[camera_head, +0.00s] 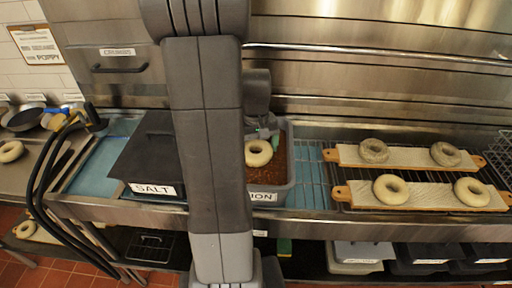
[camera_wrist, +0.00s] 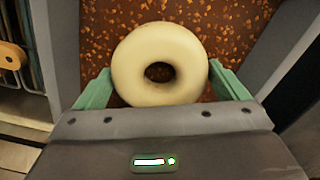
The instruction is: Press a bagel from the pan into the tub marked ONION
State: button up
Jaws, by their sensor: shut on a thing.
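A pale, plain bagel (camera_wrist: 160,64) is held between the green fingers of my gripper (camera_wrist: 158,88) in the wrist view. It lies over brown flakes (camera_wrist: 105,20) that fill a grey tub (camera_head: 291,160). In the head view the bagel (camera_head: 258,153) shows inside the tub's outline, just right of my arm. I cannot tell whether it touches the flakes. The tub's label (camera_head: 263,196) is partly hidden by my arm; only "ION" shows. The pan (camera_head: 30,118) at the far left is partly cut off, with a pale bagel (camera_head: 11,151) near it.
A dark lidded tub marked SALT (camera_head: 152,189) stands left of my arm. To the right, two wooden boards (camera_head: 405,155) on a wire rack (camera_head: 322,195) carry several bagels, some speckled. Black hoses (camera_head: 50,165) hang at the left. A steel back wall rises behind.

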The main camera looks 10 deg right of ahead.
notch_tip(320, 180, up, 10)
jog(key=p, duration=0.7)
dwell(0.5)
dwell(0.4)
